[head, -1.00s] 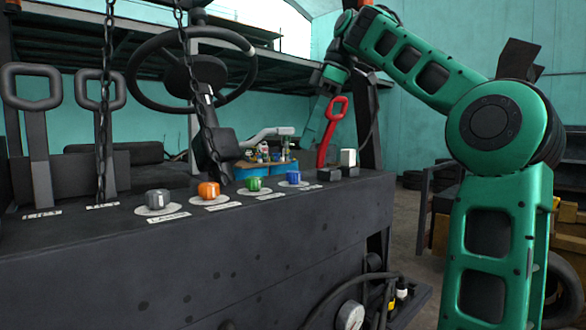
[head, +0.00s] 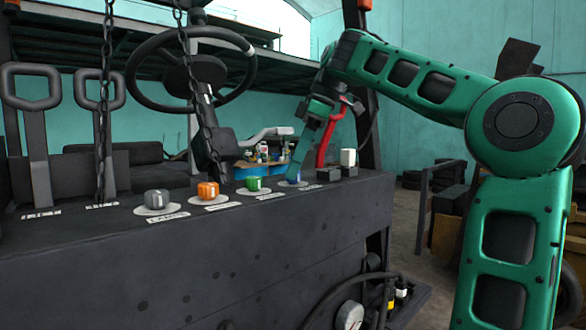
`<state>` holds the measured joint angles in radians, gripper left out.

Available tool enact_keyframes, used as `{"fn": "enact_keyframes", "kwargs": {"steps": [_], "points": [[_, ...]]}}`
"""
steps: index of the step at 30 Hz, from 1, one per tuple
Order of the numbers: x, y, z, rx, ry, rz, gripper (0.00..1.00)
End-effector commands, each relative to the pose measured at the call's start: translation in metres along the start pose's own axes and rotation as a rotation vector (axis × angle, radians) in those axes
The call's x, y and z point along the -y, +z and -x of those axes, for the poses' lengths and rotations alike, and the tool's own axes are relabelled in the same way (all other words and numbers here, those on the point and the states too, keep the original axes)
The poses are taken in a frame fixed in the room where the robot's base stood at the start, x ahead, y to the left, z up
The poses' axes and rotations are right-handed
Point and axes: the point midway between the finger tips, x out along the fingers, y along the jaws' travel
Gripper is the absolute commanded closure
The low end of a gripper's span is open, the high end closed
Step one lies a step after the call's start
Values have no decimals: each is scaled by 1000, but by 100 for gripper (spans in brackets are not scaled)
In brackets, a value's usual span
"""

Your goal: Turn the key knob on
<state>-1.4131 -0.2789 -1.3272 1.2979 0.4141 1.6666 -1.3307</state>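Four dial knobs stand in a row on the dark panel (head: 90,255): a grey knob (head: 157,199), an orange knob (head: 208,190), a green knob (head: 253,183) and a blue knob (head: 291,181) on pale round plates. The small labels are too blurred for me to tell which is the key knob. My gripper (head: 296,170) points down at the blue knob and partly hides it. I cannot tell whether it touches the knob. Its fingers are seen side-on, so their opening is hidden.
A red-handled lever (head: 329,135) and two small switches (head: 348,160) stand close to the right of my gripper. Two dark levers (head: 35,130) rise at the left.

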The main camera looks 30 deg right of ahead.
Motion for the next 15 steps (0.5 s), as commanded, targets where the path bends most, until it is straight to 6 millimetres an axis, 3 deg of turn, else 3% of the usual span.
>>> {"fn": "enact_keyframes", "kwargs": {"steps": [1,3,15], "points": [[-1,0,0,-1,3,-1,83],[-1,0,0,-1,4,-1,93],[-3,2,2,-3,30,-50,93]]}}
